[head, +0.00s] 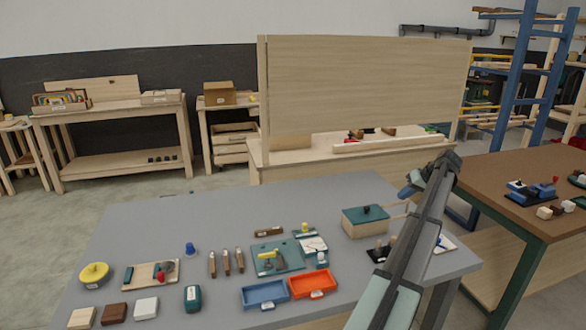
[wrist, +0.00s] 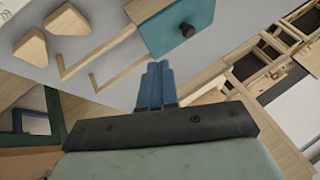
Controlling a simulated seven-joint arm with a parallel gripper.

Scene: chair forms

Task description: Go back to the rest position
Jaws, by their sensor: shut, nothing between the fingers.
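My gripper (head: 409,186) is raised over the right part of the grey table (head: 150,225), beyond the right side of a wooden box with a teal lid (head: 366,215) in the head view. My arm reaches up from the lower right of that view. In the wrist view my gripper (wrist: 157,72) has its two blue fingers together, with nothing between them. The teal-lidded box (wrist: 175,20), with its dark knob, lies ahead of the fingertips in that view, and they look apart from it. Part of the table behind my arm is hidden.
A blue tray (head: 265,294) and an orange tray (head: 313,284) are at the table's front. Wooden rods (wrist: 95,52) stick out from the box. A brown-topped table (head: 510,175) stands at right, a bench with a tall wooden panel (head: 365,85) behind. The table's left rear is clear.

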